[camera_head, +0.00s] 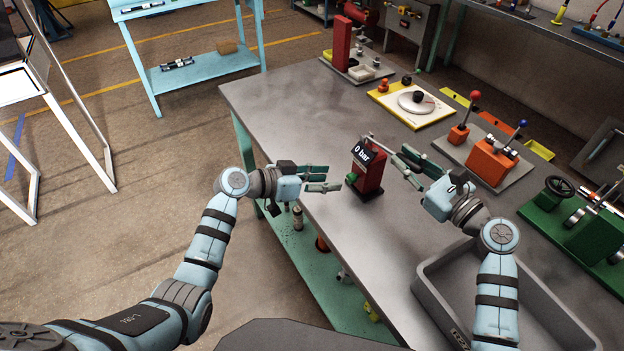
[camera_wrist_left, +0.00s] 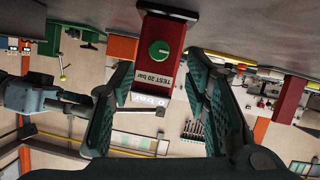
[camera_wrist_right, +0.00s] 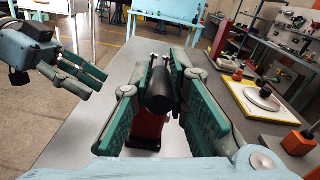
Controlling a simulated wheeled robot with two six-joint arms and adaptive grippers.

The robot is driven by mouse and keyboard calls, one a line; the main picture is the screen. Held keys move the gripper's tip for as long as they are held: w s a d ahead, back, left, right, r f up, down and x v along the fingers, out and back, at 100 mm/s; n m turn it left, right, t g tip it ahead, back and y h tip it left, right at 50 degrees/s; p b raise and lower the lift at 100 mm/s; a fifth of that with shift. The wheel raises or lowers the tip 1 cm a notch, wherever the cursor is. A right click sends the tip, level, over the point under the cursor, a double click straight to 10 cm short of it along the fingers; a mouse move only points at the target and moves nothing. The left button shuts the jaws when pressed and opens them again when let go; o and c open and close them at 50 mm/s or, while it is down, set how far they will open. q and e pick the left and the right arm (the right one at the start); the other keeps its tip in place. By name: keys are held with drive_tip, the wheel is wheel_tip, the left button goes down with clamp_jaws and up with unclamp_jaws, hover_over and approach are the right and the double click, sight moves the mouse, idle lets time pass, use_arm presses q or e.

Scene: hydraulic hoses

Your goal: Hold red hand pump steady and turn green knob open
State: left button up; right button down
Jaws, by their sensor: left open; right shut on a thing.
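The red hand pump (camera_head: 370,174) stands upright on the table near its left edge, its display reading 0 bar. Its green knob (camera_head: 350,178) faces my left gripper (camera_head: 333,178), which is open and a short gap away. In the left wrist view the knob (camera_wrist_left: 159,50) appears upside down with the pump, centred between the spread fingers, above a "TEST 20 bar" label. My right gripper (camera_head: 399,160) is shut on the pump's black handle (camera_wrist_right: 159,92). The pump's red body (camera_wrist_right: 148,130) is partly hidden below the handle and fingers.
A grey bin (camera_head: 425,283) sits at the near right of the table. Orange lever units (camera_head: 490,158), a green vise-like unit (camera_head: 590,236) and a yellow-edged board (camera_head: 440,112) stand to the right.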

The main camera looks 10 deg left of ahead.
use_arm(q)
drive_tip(key=v, duration=0.6)
use_arm(e)
drive_tip(key=c, duration=1.5)
unclamp_jaws()
drive_tip(key=shift+o, duration=0.2)
